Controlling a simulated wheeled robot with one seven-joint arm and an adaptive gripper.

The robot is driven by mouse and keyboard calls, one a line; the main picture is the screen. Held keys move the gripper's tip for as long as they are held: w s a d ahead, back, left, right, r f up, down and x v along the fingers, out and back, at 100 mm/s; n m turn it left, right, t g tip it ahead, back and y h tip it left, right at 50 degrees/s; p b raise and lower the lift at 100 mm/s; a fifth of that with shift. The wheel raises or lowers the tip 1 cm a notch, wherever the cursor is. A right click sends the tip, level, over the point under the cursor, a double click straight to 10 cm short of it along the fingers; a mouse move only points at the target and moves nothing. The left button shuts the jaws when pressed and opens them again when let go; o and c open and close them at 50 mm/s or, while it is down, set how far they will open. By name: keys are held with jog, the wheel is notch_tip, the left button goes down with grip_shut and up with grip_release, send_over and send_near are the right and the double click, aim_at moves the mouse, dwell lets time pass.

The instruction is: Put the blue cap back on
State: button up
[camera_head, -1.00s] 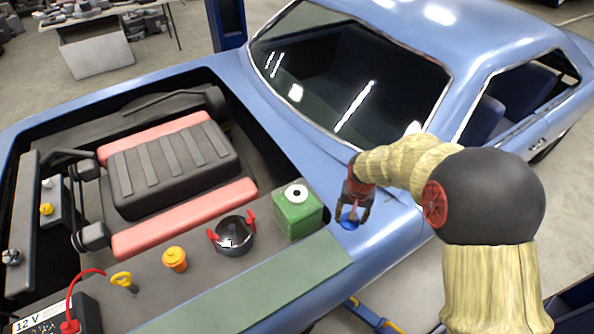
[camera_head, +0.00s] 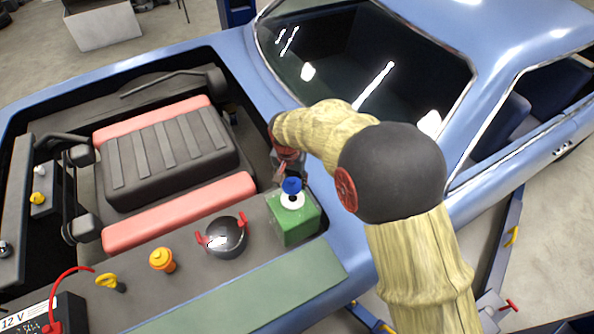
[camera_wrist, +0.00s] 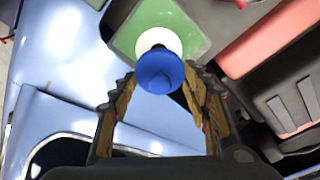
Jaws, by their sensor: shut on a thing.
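The blue cap (camera_head: 291,185) is at the white filler neck (camera_head: 292,201) on top of the green container (camera_head: 295,226). My gripper (camera_head: 290,179) is shut on the cap from the far side. In the wrist view, the cap (camera_wrist: 159,70) sits between my fingertips (camera_wrist: 158,82) and overlaps the white neck (camera_wrist: 160,40), with the green container (camera_wrist: 198,38) behind it. I cannot tell whether the cap touches the neck or hovers just above it. The cap's far side is hidden by my fingers in the head view.
A dark round pot-like part with red handles (camera_head: 224,238), an orange cap (camera_head: 162,260) and a yellow handle (camera_head: 108,281) stand left of the container. The engine block (camera_head: 170,150) lies behind them. The blue car fender (camera_head: 345,235) is to the right, with a green mat (camera_head: 240,293) in front.

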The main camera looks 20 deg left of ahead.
aim_at(292, 198)
jog(key=shift+s+f, duration=0.15)
jog(key=shift+f, duration=0.35)
jog(key=shift+f+b, duration=0.55)
jog(key=shift+f, duration=0.15)
jog(key=shift+f+b, duration=1)
jog(key=shift+f, duration=0.95)
jog(key=shift+f+b, duration=0.15)
jog(key=shift+b, duration=0.4)
dwell(0.4)
jog(key=o, duration=1)
jog(key=o, duration=0.5)
jog(key=shift+c, duration=0.2)
jog(key=shift+o, duration=0.8)
